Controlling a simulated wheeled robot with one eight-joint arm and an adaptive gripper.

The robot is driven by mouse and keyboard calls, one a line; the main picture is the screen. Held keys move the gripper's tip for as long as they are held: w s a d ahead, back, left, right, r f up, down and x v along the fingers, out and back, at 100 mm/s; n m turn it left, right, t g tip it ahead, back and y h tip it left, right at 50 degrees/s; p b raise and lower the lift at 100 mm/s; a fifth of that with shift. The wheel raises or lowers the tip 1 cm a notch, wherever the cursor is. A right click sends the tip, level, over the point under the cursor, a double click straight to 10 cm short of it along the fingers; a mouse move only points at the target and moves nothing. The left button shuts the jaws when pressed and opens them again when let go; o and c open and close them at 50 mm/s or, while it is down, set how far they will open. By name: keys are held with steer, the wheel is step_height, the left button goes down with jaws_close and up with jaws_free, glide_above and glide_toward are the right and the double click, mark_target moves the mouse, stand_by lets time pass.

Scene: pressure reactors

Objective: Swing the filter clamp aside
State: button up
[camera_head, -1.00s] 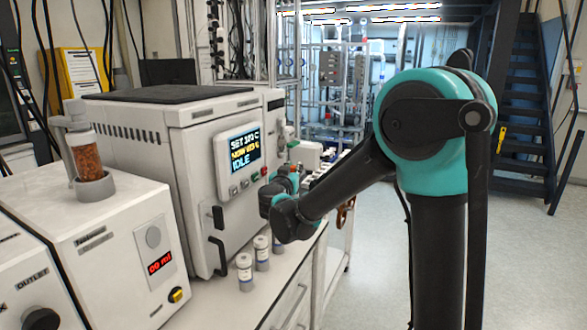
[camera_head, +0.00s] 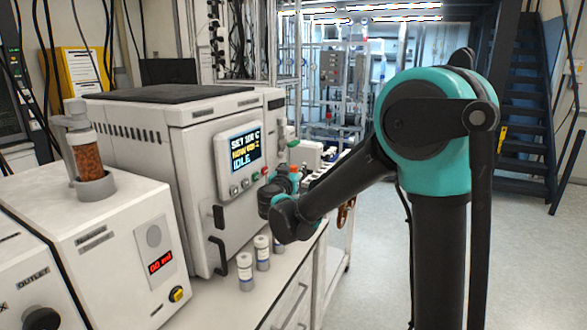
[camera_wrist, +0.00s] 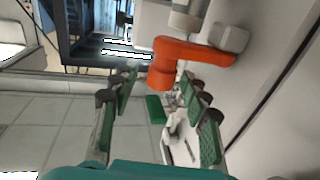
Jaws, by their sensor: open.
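An orange L-shaped lever (camera_wrist: 190,52), which looks like the filter clamp, sticks out from pale cylindrical fittings (camera_wrist: 205,20) in the wrist view. My gripper (camera_wrist: 158,82) is open, its green-padded fingers pointing toward the lever. The lever's bent end lies at the fingertips, in the gap between them in the picture; I cannot tell whether they touch. A small orange part (camera_head: 294,168) shows beside my wrist in the head view. There my fingers are hidden by the arm and cannot be made out.
A white cabinet with a display (camera_head: 240,147) stands left of my arm. Several white-capped vials (camera_head: 245,270) stand on the bench below its door handle (camera_head: 218,255). A dispenser unit (camera_head: 120,250) stands front left. A green part (camera_wrist: 156,109) lies beyond my fingers. The floor at right is clear.

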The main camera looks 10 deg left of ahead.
steer(key=s+a, duration=0.1)
steer(key=s, duration=1)
steer(key=shift+s+a, duration=0.2)
